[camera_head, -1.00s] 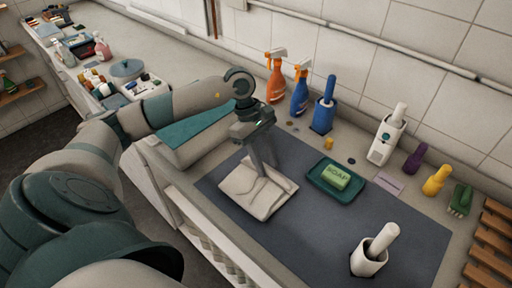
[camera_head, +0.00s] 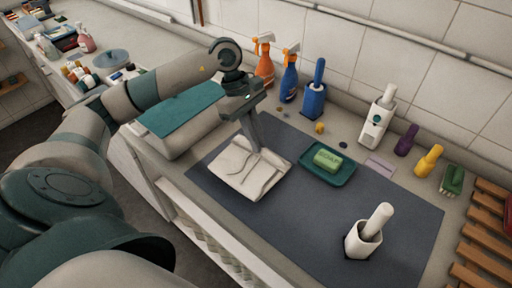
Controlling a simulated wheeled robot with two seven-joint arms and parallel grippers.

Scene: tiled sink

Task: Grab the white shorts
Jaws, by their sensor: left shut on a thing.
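The white shorts (camera_head: 238,172) lie folded flat on the dark grey mat (camera_head: 320,220), near its left end. My left gripper (camera_head: 257,152) points down at the far part of the shorts, with its fingertips at the cloth. It is shut on the shorts, though the pinched cloth is hard to make out. The shorts still look flat on the mat. My right gripper is not in view.
A green soap bar (camera_head: 327,159) sits in a teal tray (camera_head: 322,176) right of the shorts. A white brush holder (camera_head: 362,243) stands at the mat's front right. An orange spray bottle (camera_head: 264,68), a blue spray bottle (camera_head: 289,80) and a blue brush holder (camera_head: 314,99) line the wall.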

